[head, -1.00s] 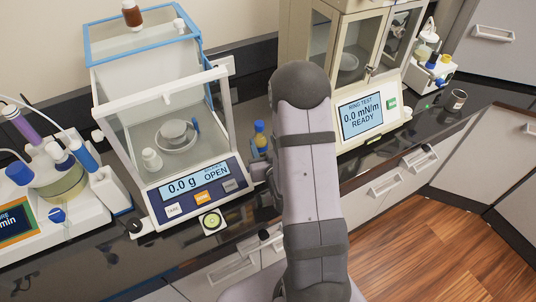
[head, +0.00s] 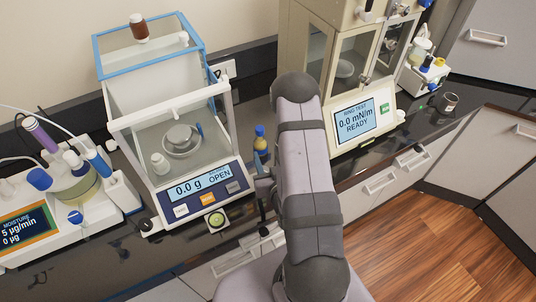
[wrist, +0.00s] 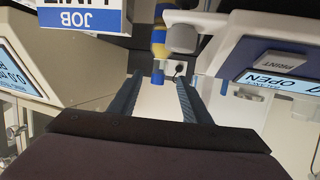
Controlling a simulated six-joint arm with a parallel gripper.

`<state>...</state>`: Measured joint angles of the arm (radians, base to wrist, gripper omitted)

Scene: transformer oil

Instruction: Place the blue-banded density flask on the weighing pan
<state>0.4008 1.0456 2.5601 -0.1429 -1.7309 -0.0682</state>
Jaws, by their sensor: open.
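A small amber flask with blue on it (head: 260,140) stands on the dark bench just right of the balance, partly hidden by my arm. In the wrist view a yellow and blue flask (wrist: 158,48) lies ahead of and between my fingertips. My gripper (wrist: 158,82) is open with nothing held; it is mostly hidden behind my arm in the head view. The weighing pan (head: 181,148) is inside the balance's glass chamber, with a grey round piece at its middle. The balance display (head: 200,184) reads 0.0 g and OPEN.
A small white bottle (head: 160,163) stands in the chamber beside the pan. A brown bottle (head: 138,27) is on the balance's top. The ring tester (head: 358,120) stands right of the flask, and the moisture unit (head: 75,205) is at left.

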